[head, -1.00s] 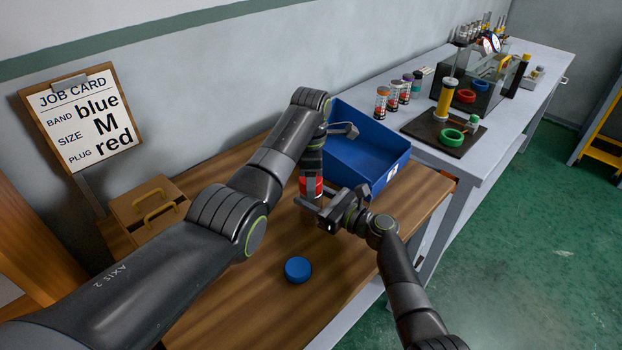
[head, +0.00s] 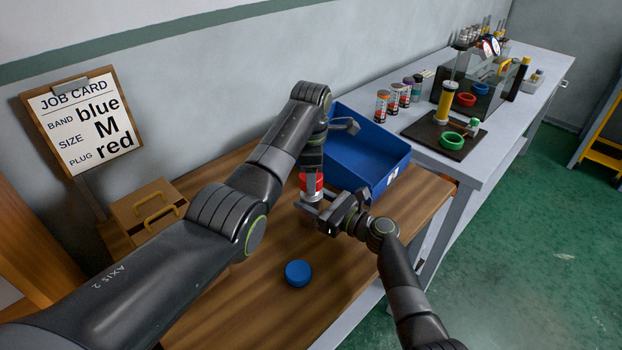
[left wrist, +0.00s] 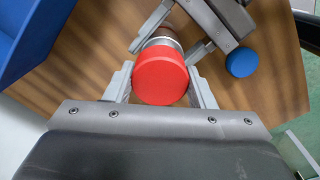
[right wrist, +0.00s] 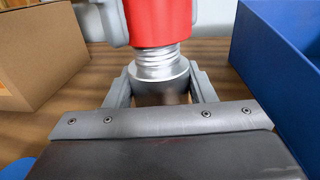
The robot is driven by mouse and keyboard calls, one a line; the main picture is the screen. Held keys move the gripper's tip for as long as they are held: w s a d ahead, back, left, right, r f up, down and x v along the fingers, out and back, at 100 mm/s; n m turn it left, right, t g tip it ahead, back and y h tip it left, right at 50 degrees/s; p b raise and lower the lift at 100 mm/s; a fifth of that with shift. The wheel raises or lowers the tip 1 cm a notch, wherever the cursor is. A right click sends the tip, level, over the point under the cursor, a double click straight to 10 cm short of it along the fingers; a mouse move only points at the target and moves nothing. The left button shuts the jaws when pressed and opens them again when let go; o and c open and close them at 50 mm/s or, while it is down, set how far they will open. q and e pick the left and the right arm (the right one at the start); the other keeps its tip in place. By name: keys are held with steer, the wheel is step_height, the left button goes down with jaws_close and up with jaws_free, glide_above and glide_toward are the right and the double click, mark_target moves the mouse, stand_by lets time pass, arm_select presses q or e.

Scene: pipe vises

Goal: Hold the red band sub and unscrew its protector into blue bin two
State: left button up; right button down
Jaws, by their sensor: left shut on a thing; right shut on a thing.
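A red cap-like protector (head: 311,182) sits on top of the upright metal sub (right wrist: 158,72) over the wooden table. Silver thread shows between the red piece and the grey collar in the right wrist view. My left gripper (left wrist: 161,85) is shut on the red protector from its two sides. My right gripper (right wrist: 160,88) is shut on the sub's body below the thread. No coloured band on the sub can be made out. The blue bin (head: 372,170) stands just behind and right of the sub, with a white label too small to read.
A blue round cap (head: 298,273) lies on the wooden table (head: 240,310) in front. A cardboard-brown box (head: 150,208) stands at left, beside a job card (head: 85,120). A grey bench (head: 480,150) with several coloured cylinders and a fixture is at right.

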arm_select(q)
steer(key=shift+r, duration=0.15)
steer(key=shift+r, duration=1.95)
arm_select(e)
steer(key=c, duration=0.6)
jaws_free()
steer(key=shift+o, duration=0.2)
